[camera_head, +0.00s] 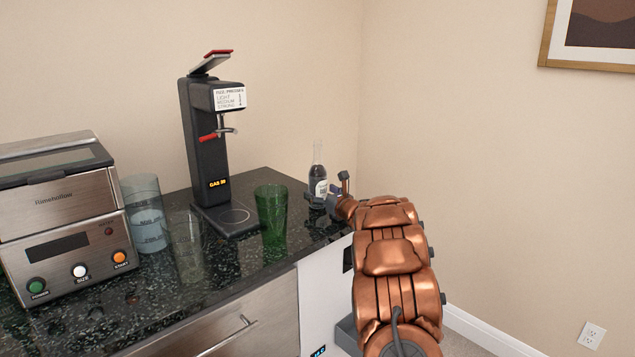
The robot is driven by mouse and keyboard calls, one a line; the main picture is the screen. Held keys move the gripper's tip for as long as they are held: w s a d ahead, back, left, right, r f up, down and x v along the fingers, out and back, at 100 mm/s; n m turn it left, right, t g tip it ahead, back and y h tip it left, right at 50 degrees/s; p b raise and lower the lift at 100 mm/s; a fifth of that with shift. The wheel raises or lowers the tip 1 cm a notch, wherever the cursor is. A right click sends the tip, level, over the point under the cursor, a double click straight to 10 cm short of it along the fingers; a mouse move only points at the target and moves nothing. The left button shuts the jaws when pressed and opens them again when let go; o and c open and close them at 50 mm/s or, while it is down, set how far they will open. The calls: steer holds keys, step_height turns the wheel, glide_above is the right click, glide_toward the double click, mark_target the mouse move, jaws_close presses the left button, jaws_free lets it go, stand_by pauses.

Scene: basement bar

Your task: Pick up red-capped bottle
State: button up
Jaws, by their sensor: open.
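A small bottle (318,176) stands upright near the right back end of the dark counter. It has a clear neck, a dark body and a white label. I cannot make out a red cap on it. My gripper (322,202) is open at the bottle's lower part, reaching in from the right. The gripper hides the bottle's base. I cannot tell whether the fingers are around the bottle or just in front of it, or whether they touch it.
A green glass (272,216) stands left of my gripper on the speckled counter (215,279). Walls close off the back and right.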

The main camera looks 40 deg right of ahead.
steer(key=shift+w+d+f, duration=0.1)
steer(key=shift+w, duration=0.7)
jaws_close()
stand_by(0.4)
